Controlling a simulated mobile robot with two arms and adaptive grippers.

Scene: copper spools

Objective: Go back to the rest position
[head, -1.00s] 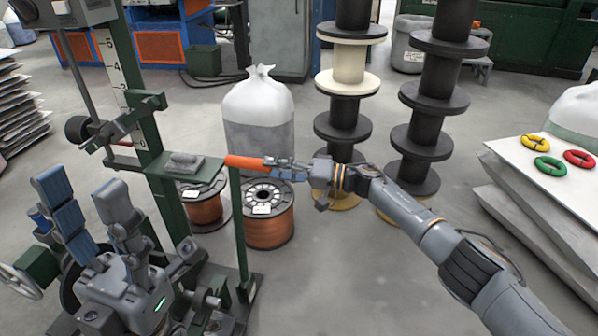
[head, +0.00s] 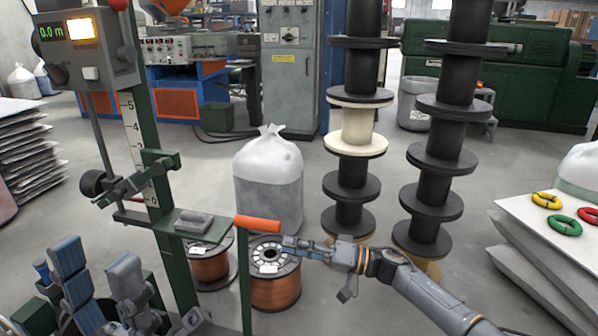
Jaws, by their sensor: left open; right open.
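My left gripper (head: 95,262) is at the bottom left, its two fingers pointing up and spread apart with nothing between them. The lower part of its body is cut off by the picture edge. My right gripper (head: 290,245) comes in from the lower right. It appears in front of the copper spool (head: 275,292) and points left toward the green stand. It holds nothing that I can see. The orange handle (head: 257,223) on the green post is above and left of its fingertips, apart from them in the picture.
A green measuring stand (head: 160,165) with a lit display box (head: 88,45) rises at left. Another copper spool (head: 210,268) sits behind it. A white sack (head: 268,185) and stacks of black reels (head: 352,190) stand beyond. Coloured rings (head: 563,225) lie on sheets at right.

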